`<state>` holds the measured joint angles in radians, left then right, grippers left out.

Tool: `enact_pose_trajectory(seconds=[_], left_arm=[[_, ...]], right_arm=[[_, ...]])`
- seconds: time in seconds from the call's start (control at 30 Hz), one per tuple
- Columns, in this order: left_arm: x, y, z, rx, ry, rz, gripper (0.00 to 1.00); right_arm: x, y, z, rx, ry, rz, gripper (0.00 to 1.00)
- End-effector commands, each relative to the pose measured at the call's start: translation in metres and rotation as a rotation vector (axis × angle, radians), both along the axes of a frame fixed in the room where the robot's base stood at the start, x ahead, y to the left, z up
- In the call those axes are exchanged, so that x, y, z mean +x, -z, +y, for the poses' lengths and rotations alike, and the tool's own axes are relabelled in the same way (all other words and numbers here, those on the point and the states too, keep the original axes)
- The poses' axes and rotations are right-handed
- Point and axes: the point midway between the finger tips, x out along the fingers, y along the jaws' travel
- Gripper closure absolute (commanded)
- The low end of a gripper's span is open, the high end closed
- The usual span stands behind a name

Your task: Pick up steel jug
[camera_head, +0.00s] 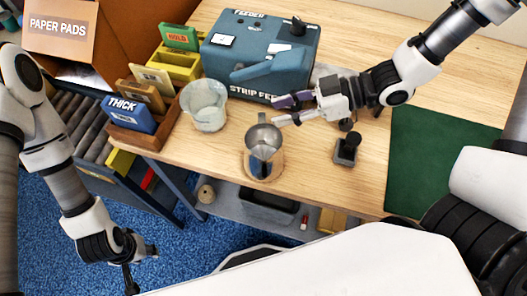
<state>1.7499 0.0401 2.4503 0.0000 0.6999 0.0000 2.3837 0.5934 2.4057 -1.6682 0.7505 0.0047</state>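The steel jug (263,162) stands on the wooden table near its front edge, with its open top facing up. My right gripper (278,112) reaches in from the right, just above and behind the jug in the picture. Its two fingers are spread apart with nothing between them; whether a finger touches the jug's handle I cannot tell. My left gripper (142,268) hangs low at the left, over the blue carpet and away from the table. Its fingers are small and partly hidden, so its opening is unclear.
A translucent tub (205,105) stands left of the jug. A blue strip feeder machine (262,50) stands behind. A wooden rack (136,137) holds several coloured blocks at the left. A small black stand (346,149) is right of the jug. A green mat (432,160) lies further right.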

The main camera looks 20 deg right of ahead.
Motion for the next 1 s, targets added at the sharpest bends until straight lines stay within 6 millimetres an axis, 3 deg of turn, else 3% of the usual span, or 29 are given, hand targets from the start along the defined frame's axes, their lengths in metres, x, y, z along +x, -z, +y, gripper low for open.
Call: enact_pose_trajectory(seconds=[0.33,0.63,0.73,1.0], left_arm=[[0.0,0.006,0.0,0.0,0.0,-0.001,0.6],[0.0,0.006,0.0,0.0,0.0,-0.001,0.6],[0.0,0.006,0.0,0.0,0.0,-0.001,0.6],[0.0,0.006,0.0,0.0,0.0,-0.001,0.6]], right_arm=[[0.012,0.022,0.037,-0.004,-0.004,0.002,0.63],[0.014,0.023,0.041,0.0,0.0,-0.001,0.63],[0.014,0.023,0.041,0.0,0.0,-0.001,0.99],[0.014,0.023,0.041,0.0,0.0,-0.001,1.0]])
